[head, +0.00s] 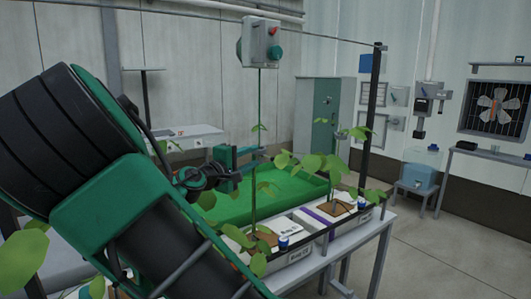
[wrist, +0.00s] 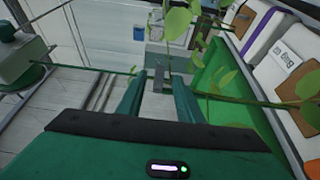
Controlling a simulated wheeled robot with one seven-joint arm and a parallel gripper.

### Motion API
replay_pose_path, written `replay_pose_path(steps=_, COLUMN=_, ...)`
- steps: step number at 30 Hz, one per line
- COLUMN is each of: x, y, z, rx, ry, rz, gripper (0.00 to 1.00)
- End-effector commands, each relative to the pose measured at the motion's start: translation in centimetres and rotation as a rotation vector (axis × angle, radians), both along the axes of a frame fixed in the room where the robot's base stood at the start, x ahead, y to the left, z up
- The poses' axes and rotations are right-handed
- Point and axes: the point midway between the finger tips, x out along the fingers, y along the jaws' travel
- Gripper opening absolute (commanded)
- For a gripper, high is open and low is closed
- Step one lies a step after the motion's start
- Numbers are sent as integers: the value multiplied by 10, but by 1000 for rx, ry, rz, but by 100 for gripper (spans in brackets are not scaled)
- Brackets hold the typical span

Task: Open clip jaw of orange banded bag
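My gripper (wrist: 158,80) reaches forward in the wrist view with its two green fingers apart. A small grey piece (wrist: 158,72) shows in the gap between the fingertips; I cannot tell if it is a clip or something farther off. In the head view my gripper (head: 222,168) is above the green tray, partly hidden by my arm and leaves. A white bag with a purple band (head: 318,216) lies on the bench; the band also shows in the wrist view (wrist: 281,58).
A green tray (head: 285,207) lies behind the bags. Leafy plants (head: 325,163) rise from the bags near my gripper. A box with a green knob (head: 262,42) hangs above. A dark post (head: 373,110) stands at the right of the bench.

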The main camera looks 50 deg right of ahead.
Motion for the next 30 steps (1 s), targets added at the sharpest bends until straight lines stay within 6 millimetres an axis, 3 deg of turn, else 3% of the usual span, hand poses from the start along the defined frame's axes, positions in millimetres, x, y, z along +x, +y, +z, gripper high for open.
replay_pose_path(steps=18, x=11, y=-83, z=0, rx=2, ry=-2, rz=-5, gripper=33)
replay_pose_path(steps=30, x=16, y=-104, z=-1, rx=4, ry=-2, rz=-1, gripper=33)
